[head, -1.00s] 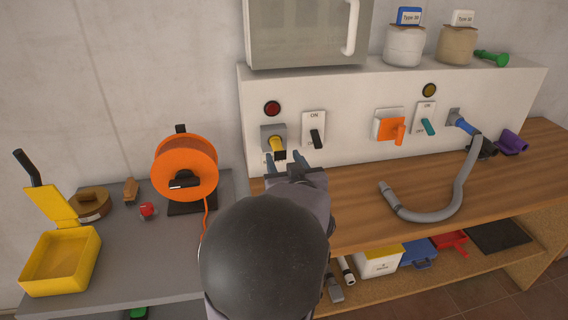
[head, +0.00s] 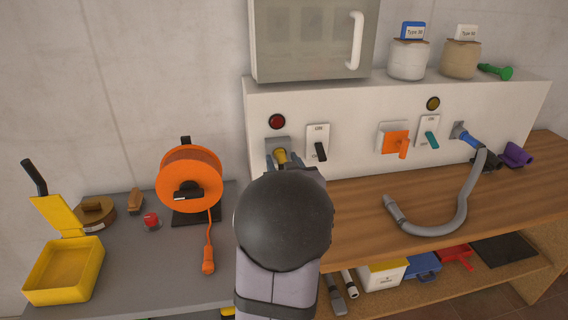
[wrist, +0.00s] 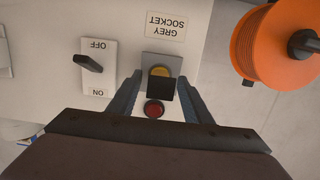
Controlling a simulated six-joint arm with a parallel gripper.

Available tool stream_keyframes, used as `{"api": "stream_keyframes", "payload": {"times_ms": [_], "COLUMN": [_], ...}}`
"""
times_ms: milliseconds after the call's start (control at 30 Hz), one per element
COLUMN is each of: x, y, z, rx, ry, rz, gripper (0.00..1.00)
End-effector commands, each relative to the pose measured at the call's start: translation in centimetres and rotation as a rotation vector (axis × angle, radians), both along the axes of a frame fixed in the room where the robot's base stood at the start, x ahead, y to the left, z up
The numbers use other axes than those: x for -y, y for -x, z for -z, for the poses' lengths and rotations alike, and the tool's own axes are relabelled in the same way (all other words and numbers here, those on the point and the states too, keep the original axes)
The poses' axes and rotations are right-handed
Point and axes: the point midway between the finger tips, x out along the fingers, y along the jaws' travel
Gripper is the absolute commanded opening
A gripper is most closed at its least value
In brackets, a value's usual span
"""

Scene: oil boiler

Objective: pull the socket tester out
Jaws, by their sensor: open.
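The socket tester (head: 281,156), yellow with a black end, sits in the grey socket (head: 271,146) on the white panel. In the wrist view, which is upside down, the tester (wrist: 160,89) points toward the camera, in front of the grey socket plate (wrist: 174,60). My gripper (wrist: 160,79) is open, with one blue-grey finger on each side of the tester. Gaps show between the fingers and the tester, so they look apart from it. In the head view my wrist hides most of the gripper and the tester's lower part.
A red lamp (head: 277,121) is above the socket, and a black-levered switch (head: 318,143) is beside it on the right. An orange cable reel (head: 190,178) stands at the left. An orange-handled device (head: 395,142) and a grey hose (head: 447,221) are farther right.

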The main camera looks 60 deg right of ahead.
Motion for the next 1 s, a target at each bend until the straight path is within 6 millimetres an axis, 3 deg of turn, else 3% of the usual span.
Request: {"api": "stream_keyframes", "payload": {"times_ms": [233, 400, 433, 1000], "x": [0.03, 0.03, 0.02, -0.84], "y": [-0.03, -0.03, -0.02, 0.94], "z": [0.01, 0.01, 0.0, -0.11], "rx": [0.0, 0.0, 0.0, 0.001], "ry": [0.0, 0.0, 0.0, 0.002], "rz": [0.0, 0.0, 0.0, 0.001], "gripper": [0.45, 0.05, 0.0, 0.0]}}
